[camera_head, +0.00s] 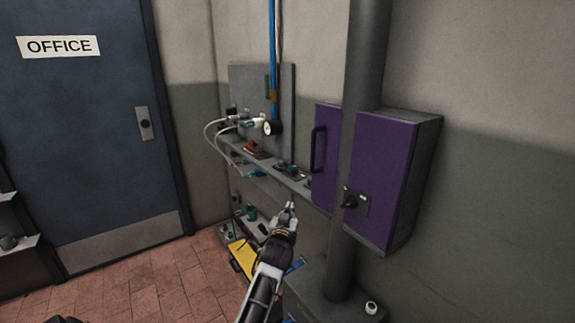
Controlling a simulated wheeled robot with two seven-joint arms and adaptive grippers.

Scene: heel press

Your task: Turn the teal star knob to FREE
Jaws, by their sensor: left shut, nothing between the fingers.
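My left gripper (290,207) is shut and empty, in front of the grey press-like station (290,92) by the wall. Several small teal parts show on this station. One teal part (251,213) is low down, left of my gripper. My gripper seems apart from both. My right gripper is not in view.
A dark pole (350,240) stands right of my left arm, before a purple-doored cabinet (382,175) with a black handle. White hoses (208,135) loop out at the station's left. A yellow panel (242,257) lies low. Tiled floor (150,285) is clear before the office door (95,130).

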